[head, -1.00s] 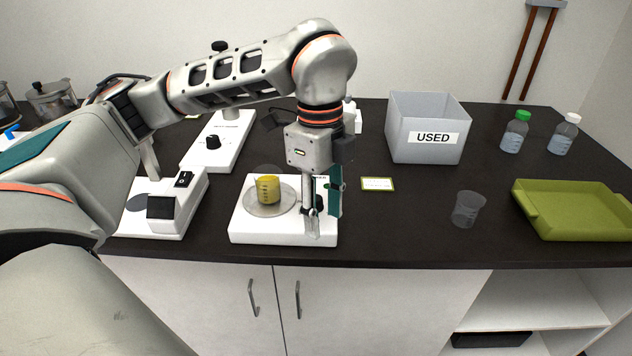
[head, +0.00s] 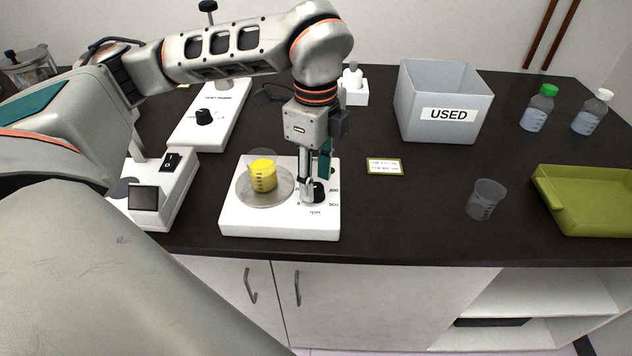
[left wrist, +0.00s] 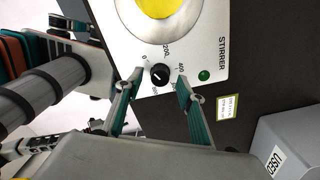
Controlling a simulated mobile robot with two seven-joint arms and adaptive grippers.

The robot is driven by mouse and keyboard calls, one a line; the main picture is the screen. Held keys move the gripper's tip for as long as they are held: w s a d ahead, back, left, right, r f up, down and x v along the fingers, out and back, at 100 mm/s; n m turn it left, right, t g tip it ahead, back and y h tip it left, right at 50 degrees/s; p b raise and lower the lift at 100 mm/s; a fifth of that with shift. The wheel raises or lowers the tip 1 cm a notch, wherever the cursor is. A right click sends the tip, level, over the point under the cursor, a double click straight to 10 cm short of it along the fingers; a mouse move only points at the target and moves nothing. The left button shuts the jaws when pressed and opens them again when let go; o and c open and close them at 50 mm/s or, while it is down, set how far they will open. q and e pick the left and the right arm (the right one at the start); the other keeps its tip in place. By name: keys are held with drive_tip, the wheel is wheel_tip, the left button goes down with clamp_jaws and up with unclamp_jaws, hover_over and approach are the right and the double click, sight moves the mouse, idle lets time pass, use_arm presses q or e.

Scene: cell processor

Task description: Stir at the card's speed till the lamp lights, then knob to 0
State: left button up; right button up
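The white stirrer (head: 240,222) carries a beaker of yellow liquid (head: 262,176) on its round plate. Its black knob (left wrist: 160,74) sits by a printed scale with 0, 200 and 400 in the left wrist view; its exact setting is too small to read. A green lamp (left wrist: 204,75) is beside the knob; I cannot tell whether it is lit. My left gripper (head: 311,194) is over the knob. In the left wrist view its fingers (left wrist: 160,79) are apart on either side of the knob, with gaps. The small card (head: 384,167) lies right of the stirrer, its text unreadable. My right gripper is not in view.
A grey USED bin (head: 444,103) stands behind the card. An empty beaker (head: 486,199) and a green tray (head: 590,205) are to the right, with two bottles (head: 536,110) behind. Other white devices (head: 212,112) stand left of and behind the stirrer.

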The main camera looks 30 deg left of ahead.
use_arm(q)
drive_tip(key=shift+f, duration=0.95)
drive_tip(key=shift+c, duration=0.7)
clamp_jaws()
